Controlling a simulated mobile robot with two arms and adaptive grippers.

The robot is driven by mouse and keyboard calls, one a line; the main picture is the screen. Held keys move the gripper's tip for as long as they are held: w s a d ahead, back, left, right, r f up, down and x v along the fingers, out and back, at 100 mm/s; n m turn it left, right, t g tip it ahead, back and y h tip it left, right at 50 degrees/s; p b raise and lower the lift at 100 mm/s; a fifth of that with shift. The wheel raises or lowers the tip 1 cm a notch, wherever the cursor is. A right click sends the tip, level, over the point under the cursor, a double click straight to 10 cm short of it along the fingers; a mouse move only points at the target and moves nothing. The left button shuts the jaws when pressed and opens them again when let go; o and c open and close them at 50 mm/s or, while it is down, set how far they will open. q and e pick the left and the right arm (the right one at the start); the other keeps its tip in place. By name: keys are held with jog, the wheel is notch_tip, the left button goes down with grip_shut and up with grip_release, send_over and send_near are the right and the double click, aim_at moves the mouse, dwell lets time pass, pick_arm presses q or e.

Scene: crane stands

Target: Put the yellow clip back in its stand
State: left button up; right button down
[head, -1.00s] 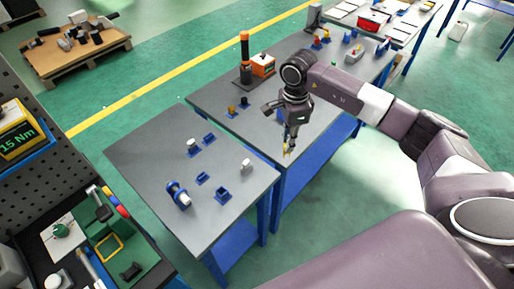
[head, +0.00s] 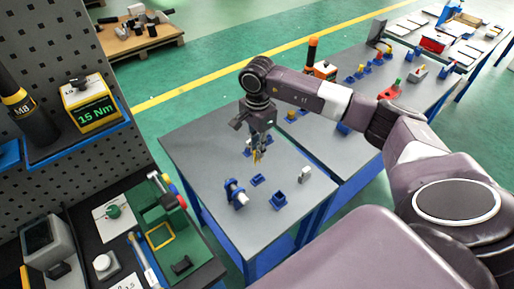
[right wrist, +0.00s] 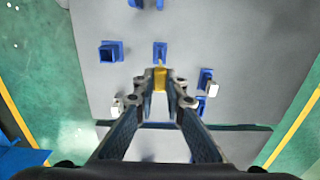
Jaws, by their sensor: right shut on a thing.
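My right gripper (head: 257,153) is shut on the yellow clip (right wrist: 160,78) and holds it over the nearer grey table (head: 205,160). In the right wrist view the clip sits between the fingertips (right wrist: 160,74), its thin end pointing toward a small blue stand (right wrist: 160,50). This stand looks empty. It is also in the head view (head: 257,180), just below the gripper. A second blue stand, square and open (head: 278,200), is nearer the table's front edge. It shows at the left in the wrist view (right wrist: 111,52). My left gripper is not in view.
A blue stand with a pale cylinder (head: 236,194) is left of the small stand. A white block (head: 304,174) stands at the right. A pegboard wall (head: 60,60) and a cluttered bench (head: 120,235) are at the left. A farther table (head: 350,150) adjoins behind.

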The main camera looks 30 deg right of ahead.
jog(key=shift+d, duration=0.1)
jog(key=shift+f+b, duration=0.1)
jog(key=shift+b, duration=0.25)
jog(key=shift+f+b, duration=0.55)
jog(key=shift+f, duration=0.1)
jog(key=b, duration=0.4)
send_near(258, 179)
jog(key=shift+w+d+f, duration=0.25)
jog(key=shift+w+f, duration=0.1)
jog(key=shift+w, duration=0.1)
jog(key=shift+f, duration=0.1)
jog(key=shift+f+b, duration=1.3)
jog(key=shift+f, duration=0.15)
jog(key=c, duration=1.9)
grip_release()
